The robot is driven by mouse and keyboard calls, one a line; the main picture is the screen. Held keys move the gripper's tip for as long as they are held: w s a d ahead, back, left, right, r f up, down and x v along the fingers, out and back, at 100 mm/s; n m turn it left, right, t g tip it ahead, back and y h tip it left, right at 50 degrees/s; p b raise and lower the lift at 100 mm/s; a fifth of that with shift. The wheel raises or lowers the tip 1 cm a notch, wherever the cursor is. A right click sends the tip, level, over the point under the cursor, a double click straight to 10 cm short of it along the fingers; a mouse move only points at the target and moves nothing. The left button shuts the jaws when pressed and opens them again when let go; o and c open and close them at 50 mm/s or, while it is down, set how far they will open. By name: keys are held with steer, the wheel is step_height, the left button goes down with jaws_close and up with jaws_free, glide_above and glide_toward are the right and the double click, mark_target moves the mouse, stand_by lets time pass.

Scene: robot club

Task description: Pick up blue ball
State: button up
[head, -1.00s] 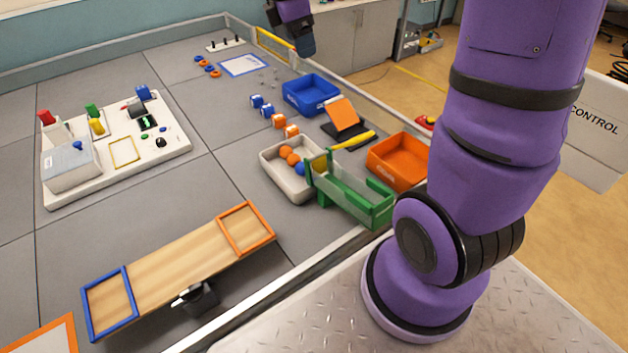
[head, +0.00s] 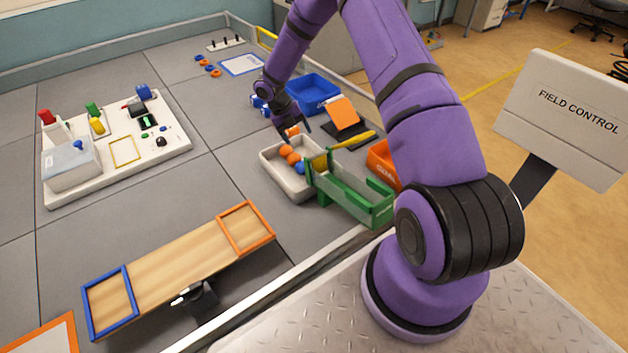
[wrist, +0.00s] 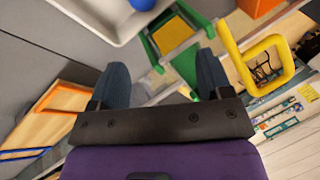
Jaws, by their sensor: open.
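The blue ball (head: 299,168) lies in the white tray (head: 273,175), close to the green chute (head: 352,192). In the wrist view the blue ball (wrist: 143,4) is cut off by the top edge, inside the tray's corner (wrist: 112,38). My gripper (head: 294,133) is above and behind the tray, its fingers pointing down. In the wrist view my gripper (wrist: 161,68) has its two dark fingers spread apart with nothing held between them. The ball is beyond the fingertips, apart from them.
The green chute with its yellow gate (wrist: 175,40) stands right beside the tray. A yellow handle (head: 355,140), orange bin (head: 382,162) and blue bin (head: 316,92) are nearby. A wooden board (head: 178,265) lies in front.

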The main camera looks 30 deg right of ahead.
steer(key=s+d+f+n, duration=0.1)
steer(key=f, duration=0.5)
steer(key=s+d+f+n, duration=0.1)
steer(key=s+f, duration=0.1)
steer(key=f, duration=0.4)
steer(key=s+d+f+n, duration=0.1)
steer(key=f, duration=0.6)
steer(key=shift+s+d+f+g, duration=0.1)
steer(key=shift+s+d+g, duration=0.05)
steer(key=shift+s+g, duration=0.15)
steer(key=c, duration=0.7)
